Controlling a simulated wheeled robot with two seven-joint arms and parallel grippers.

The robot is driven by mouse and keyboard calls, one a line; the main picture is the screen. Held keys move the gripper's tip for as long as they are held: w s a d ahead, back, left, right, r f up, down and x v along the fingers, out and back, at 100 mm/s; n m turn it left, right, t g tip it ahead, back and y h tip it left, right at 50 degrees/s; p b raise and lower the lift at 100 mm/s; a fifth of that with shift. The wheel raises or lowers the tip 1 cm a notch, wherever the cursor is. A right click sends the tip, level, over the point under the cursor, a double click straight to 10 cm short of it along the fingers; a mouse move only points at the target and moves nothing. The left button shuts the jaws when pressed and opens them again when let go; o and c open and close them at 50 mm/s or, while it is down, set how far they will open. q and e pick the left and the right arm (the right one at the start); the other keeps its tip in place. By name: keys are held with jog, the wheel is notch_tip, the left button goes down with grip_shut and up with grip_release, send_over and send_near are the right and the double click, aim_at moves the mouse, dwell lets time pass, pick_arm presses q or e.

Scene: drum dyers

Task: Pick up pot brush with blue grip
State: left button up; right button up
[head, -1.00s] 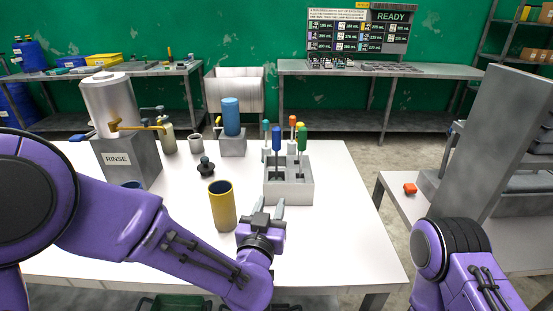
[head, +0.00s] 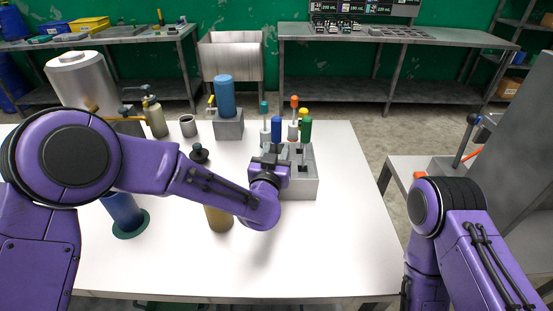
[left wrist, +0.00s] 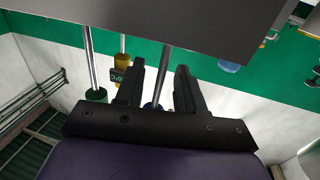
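The pot brush with the blue grip (head: 276,129) stands upright in a grey holder (head: 302,187), grip upward. My left gripper (head: 275,154) is at the holder's front left, close to this brush and partly covering it. In the left wrist view, the two fingers (left wrist: 160,66) are apart, with a metal shaft between them and a bit of blue grip (left wrist: 149,106) low between the fingers. No firm contact shows. My right arm is at the lower right of the head view, but its gripper is out of sight.
Brushes with green (head: 305,130), orange (head: 294,103) and teal (head: 264,107) grips stand close by in the holder. A yellowish cylinder (head: 218,218) is partly hidden under my left arm. A blue cylinder (head: 122,212) stands at left. The table's right side is clear.

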aim_at(276, 122)
pick_arm(q)
jog(key=shift+w+d, duration=0.2)
jog(key=shift+w, duration=0.65)
grip_shut()
jog(key=shift+r, duration=0.1)
notch_tip(276, 122, up, 10)
jog(key=shift+b, duration=0.5)
jog(key=shift+s, duration=0.1)
